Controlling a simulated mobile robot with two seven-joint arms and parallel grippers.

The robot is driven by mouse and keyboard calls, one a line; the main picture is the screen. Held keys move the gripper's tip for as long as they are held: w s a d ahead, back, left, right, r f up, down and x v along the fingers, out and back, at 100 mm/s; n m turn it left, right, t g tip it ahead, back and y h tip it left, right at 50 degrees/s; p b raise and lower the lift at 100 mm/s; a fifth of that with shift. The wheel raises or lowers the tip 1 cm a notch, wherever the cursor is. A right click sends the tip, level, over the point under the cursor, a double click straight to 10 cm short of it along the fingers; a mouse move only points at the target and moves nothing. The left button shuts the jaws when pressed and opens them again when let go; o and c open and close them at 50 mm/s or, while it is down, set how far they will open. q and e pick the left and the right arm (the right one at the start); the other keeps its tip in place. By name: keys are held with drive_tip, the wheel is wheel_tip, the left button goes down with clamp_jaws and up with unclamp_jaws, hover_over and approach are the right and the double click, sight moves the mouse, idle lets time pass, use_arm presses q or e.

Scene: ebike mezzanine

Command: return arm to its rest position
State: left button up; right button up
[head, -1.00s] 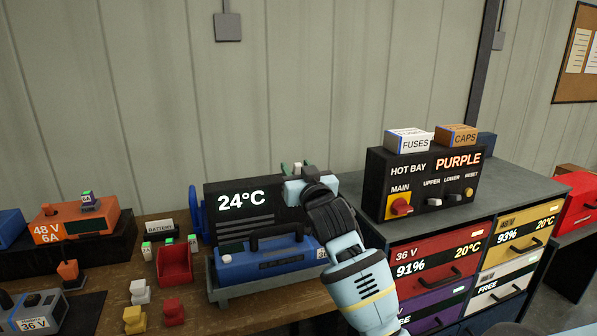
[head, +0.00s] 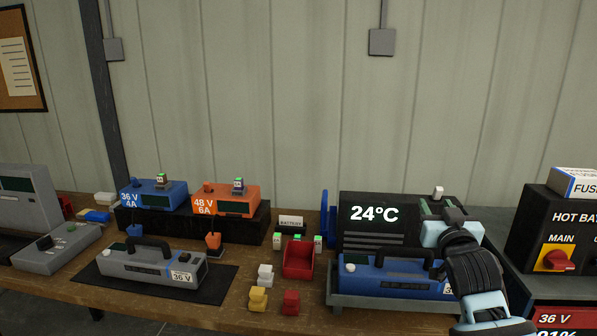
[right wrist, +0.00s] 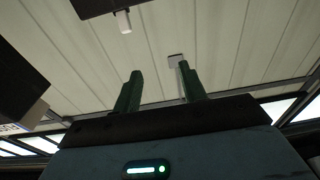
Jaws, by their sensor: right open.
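My right arm reaches in from the lower right of the head view. Its gripper (head: 440,207) is in front of the upper right part of the black 24°C unit (head: 372,212), above the right end of the blue battery pack (head: 385,275). In the right wrist view the two green fingers (right wrist: 158,90) stand apart with nothing between them. A small white knob or switch (head: 437,191) shows just behind the fingers. Whether the gripper touches the unit cannot be told. My left arm and gripper are not in view.
The blue pack sits in a grey tray (head: 350,301). A red bin (head: 298,259), a grey 36 V pack (head: 150,266) and blue (head: 150,195) and orange (head: 226,202) chargers stand to the left. The hot bay panel (head: 553,235) is close on the right. Open space lies above the bench.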

drive_tip(key=s+a+f+n+g+y, duration=0.1)
drive_tip(key=s+a+f, duration=0.25)
drive_tip(key=f, duration=0.65)
drive_tip(key=s+a+f+n+g+y, duration=0.1)
drive_tip(key=s+a+f+g, duration=0.1)
drive_tip(key=s+f, duration=0.5)
drive_tip(key=s+a+f+n+g+y, duration=0.1)
drive_tip(key=s+a+f, duration=0.15)
drive_tip(key=f, duration=0.95)
drive_tip(key=s+a+f+g, duration=0.1)
drive_tip(key=s+a+f, duration=0.1)
drive_tip(key=s+f, duration=0.3)
drive_tip(key=s+a+f+g+y, duration=0.1)
drive_tip(key=s+f, duration=0.5)
drive_tip(key=s, duration=0.6)
drive_tip(key=s+a+f+n+g+y, duration=0.1)
drive_tip(key=s+a+f+g, duration=0.2)
drive_tip(key=s, duration=0.6)
wheel_tip(320, 180, down, 3)
drive_tip(key=shift+s+a+r, duration=0.2)
drive_tip(key=shift+a, duration=0.3)
